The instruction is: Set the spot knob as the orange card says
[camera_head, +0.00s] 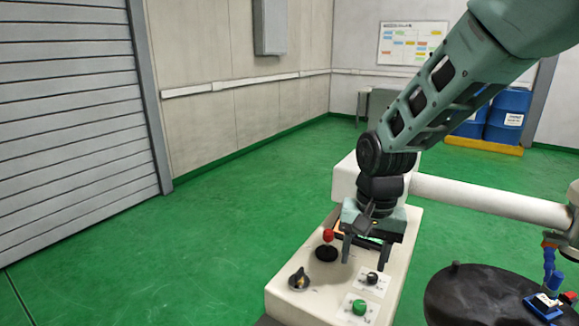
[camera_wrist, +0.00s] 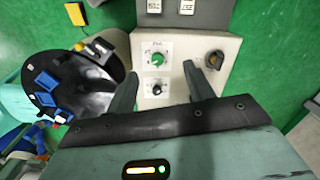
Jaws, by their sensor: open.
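My gripper (camera_head: 366,254) is open and empty, pointing down over the beige control panel (camera_head: 318,262). In the wrist view its two fingers (camera_wrist: 160,74) stand apart on either side of a black knob (camera_wrist: 157,89) and a green knob (camera_wrist: 157,59), touching neither as far as I can see. Each knob sits on a white dial plate. In the head view the black knob (camera_head: 372,278) is below the right finger and the green knob (camera_head: 360,307) is nearer. I cannot read which plate says spot. Small coloured cards hang on the wall board (camera_head: 412,43); their writing is unreadable.
A red-topped lever (camera_head: 327,237) and a black-and-yellow rotary switch (camera_head: 299,280) stand on the panel's left side. A white horizontal tube (camera_head: 490,198) runs right. A dark round table (camera_head: 480,297) with blue parts is at right. Green floor at left is clear.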

